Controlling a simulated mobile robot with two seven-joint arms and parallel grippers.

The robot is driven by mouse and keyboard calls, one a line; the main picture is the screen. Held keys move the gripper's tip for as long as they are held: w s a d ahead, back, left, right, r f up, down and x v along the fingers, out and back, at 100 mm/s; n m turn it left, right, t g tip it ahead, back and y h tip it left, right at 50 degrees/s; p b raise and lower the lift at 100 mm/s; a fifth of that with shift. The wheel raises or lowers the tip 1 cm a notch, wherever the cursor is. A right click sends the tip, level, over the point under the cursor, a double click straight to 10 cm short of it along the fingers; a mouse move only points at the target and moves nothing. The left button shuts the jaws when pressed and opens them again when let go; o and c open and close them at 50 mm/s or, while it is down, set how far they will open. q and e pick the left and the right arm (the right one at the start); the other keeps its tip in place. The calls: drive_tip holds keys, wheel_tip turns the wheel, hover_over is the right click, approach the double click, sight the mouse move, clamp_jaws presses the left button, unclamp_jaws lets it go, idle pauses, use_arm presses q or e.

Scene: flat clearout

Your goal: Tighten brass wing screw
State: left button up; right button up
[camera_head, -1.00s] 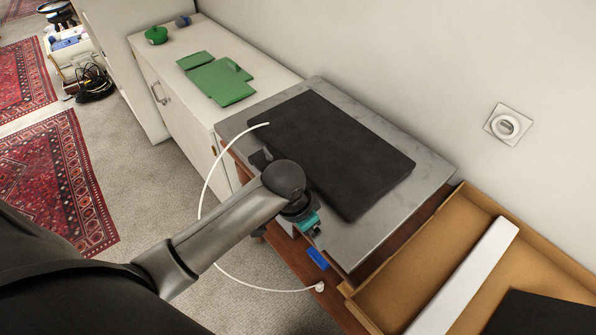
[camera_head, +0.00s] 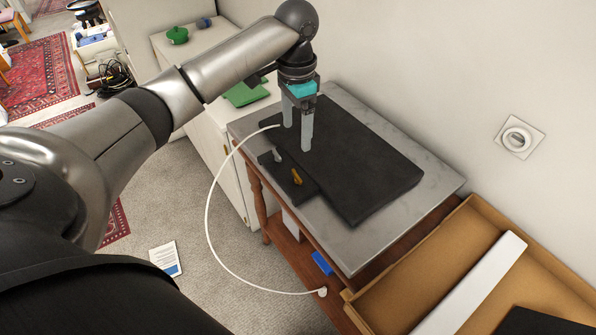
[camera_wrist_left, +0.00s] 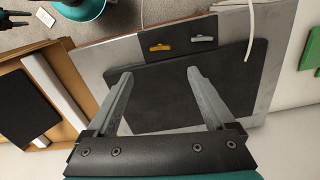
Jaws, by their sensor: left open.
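The brass wing screw (camera_head: 297,177) is a small yellow piece on a dark plate (camera_head: 303,193) at the near edge of the grey tabletop. In the left wrist view the brass wing screw (camera_wrist_left: 160,48) lies beside a grey wing piece (camera_wrist_left: 202,39) on the same plate.
A white cable (camera_head: 207,220) loops from the tabletop down to the shelf. A blue block (camera_head: 322,263) lies on the lower shelf. A cardboard tray (camera_head: 385,292) stands at the right. Green pieces (camera_head: 246,92) lie on the white cabinet. A wall socket (camera_head: 517,137) is at right.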

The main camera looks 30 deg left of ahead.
sight(297, 175)
use_arm(q)
wheel_tip(297, 175, down, 14)
drive_tip(key=shift+f+b, duration=0.2)
drive_tip(key=shift+b, duration=0.8)
drive_tip(key=shift+c, duration=0.3)
drive_tip(key=c, duration=1.3)
